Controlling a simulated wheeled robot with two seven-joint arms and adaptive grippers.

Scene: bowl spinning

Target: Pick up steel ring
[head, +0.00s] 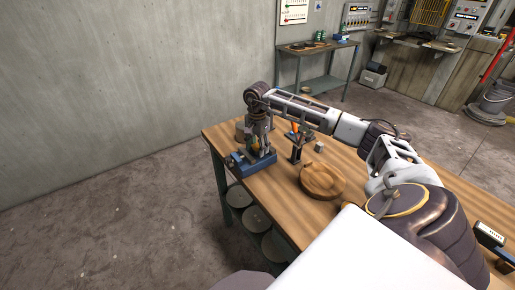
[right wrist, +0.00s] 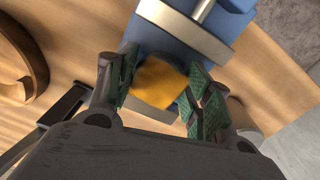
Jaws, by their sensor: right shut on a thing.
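My right gripper (head: 259,143) reaches down at the far left end of the wooden bench, over a blue vise-like device (head: 252,163). In the right wrist view its green-padded fingers (right wrist: 160,92) are shut on an orange-yellow piece (right wrist: 160,82), which lies between the pads. The blue device (right wrist: 185,35) with its pale metal bar is just beyond the fingertips. I cannot clearly make out a steel ring; a pale rounded thing (right wrist: 243,116) is partly hidden behind the right finger. My left gripper is not in view.
A round wooden bowl (head: 322,181) sits on the bench (head: 285,208) right of the gripper. A dark upright holder (head: 296,153) and a small grey block (head: 319,147) stand between them. The concrete wall (head: 130,70) is beyond the bench's left end.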

